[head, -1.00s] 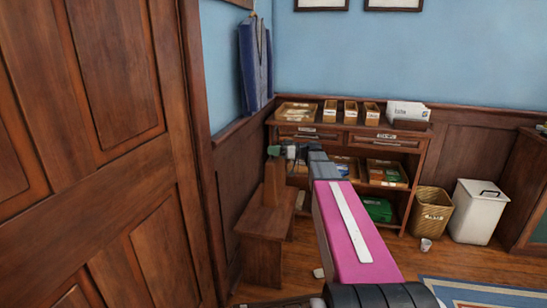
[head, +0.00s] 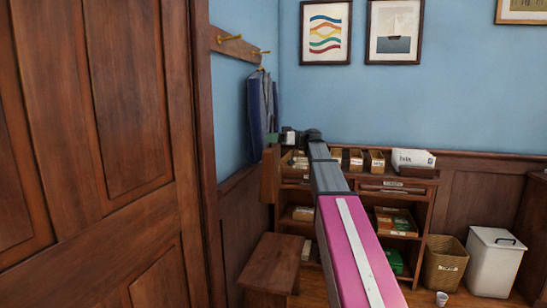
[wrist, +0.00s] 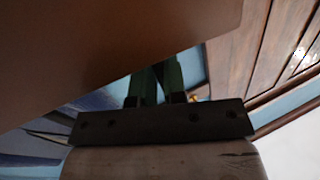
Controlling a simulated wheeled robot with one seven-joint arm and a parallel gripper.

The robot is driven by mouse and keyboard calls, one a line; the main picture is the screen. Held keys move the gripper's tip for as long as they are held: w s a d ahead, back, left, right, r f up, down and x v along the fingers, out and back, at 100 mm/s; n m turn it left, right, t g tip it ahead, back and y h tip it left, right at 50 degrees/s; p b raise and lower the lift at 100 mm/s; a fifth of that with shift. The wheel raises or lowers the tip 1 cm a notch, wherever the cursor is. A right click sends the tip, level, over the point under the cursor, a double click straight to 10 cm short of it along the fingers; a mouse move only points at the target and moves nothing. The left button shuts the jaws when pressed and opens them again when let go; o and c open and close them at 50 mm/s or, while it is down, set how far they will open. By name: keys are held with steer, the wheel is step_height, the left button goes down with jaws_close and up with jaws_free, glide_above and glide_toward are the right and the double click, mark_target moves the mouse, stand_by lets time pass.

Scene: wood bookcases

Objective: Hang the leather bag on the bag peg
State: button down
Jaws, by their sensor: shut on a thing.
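The brown leather bag (head: 270,174) hangs from my gripper (head: 278,138), clear above the wooden bench. In the wrist view the bag is probably the large brown surface (wrist: 110,45) at the upper left. My gripper's green fingers (wrist: 155,85) close on something there, and the grip point is partly hidden. A wooden peg rail (head: 240,47) with brass pegs is on the left wall, above and left of my gripper. One peg (head: 229,39) looks empty; another (head: 261,52) is farther along. I cannot tell which is the bag peg. The bag is apart from the rail.
A blue garment (head: 260,105) hangs near the corner, just behind my gripper. The bench (head: 272,262) is below the bag. A shelf unit (head: 395,205) stands behind my arm. The door (head: 95,150) fills the left. The wall above the shelf has framed pictures (head: 326,32).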

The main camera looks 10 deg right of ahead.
steer(key=s+a+r, duration=0.1)
steer(key=s+r, duration=0.2)
steer(key=r, duration=0.8)
steer(key=s+a+r+n+g, duration=0.1)
steer(key=s+a+r, duration=0.1)
steer(key=r, duration=0.9)
steer(key=s+a+r+g, duration=0.1)
steer(key=s+r, duration=0.4)
steer(key=r, duration=0.6)
steer(key=shift+a+n, duration=0.3)
steer(key=shift+a, duration=0.35)
steer(key=w+a+f, duration=0.1)
steer(key=w+a, duration=0.3)
steer(key=a, duration=0.6)
steer(key=shift+a+f, duration=0.15)
steer(key=shift+f, duration=0.2)
steer(key=shift+w, duration=0.1)
steer(key=c, duration=1.1)
jaws_free()
